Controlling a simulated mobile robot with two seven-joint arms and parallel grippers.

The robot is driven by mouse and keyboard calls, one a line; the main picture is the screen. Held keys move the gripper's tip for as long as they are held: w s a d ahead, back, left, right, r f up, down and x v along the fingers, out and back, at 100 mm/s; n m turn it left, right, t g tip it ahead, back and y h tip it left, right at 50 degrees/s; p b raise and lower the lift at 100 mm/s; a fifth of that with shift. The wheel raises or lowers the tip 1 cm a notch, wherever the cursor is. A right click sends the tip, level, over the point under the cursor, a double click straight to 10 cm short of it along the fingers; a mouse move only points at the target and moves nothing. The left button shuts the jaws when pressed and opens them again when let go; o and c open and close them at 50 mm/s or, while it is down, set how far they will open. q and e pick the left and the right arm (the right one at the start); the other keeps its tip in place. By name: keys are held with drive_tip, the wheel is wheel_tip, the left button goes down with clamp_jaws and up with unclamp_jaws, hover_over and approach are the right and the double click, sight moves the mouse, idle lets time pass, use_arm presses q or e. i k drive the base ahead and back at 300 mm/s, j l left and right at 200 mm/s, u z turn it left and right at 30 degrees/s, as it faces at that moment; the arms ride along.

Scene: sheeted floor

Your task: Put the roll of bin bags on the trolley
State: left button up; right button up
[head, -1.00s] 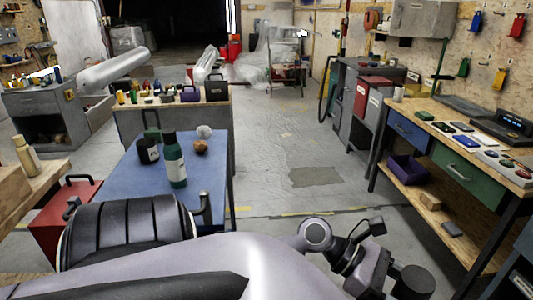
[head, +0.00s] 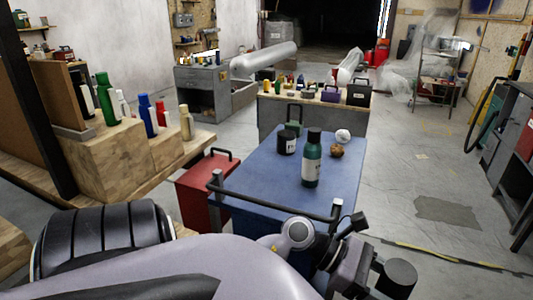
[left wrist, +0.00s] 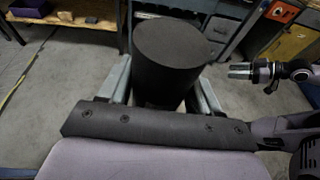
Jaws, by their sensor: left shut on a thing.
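The roll of bin bags (left wrist: 178,50) is a dark, smooth cylinder held between the two grey fingers of my left gripper (left wrist: 165,85). In the head view the roll (head: 398,279) shows at the end of my left arm, at the lower right, beside my left gripper (head: 368,268). The trolley (head: 265,175) has a blue top and a dark push handle on its near edge. The roll is to the right of the trolley and nearer to me, apart from its top. My right gripper (left wrist: 240,71) shows small in the left wrist view; its opening is unclear.
On the trolley stand a green bottle (head: 312,160), a dark jar (head: 287,142), a white ball (head: 343,136) and a brown lump (head: 337,151). The near left of its top is bare. A red box (head: 207,182) stands left of it. Open floor lies to the right.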

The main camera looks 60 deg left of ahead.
sight(254, 178)
drive_tip(key=u, duration=1.1)
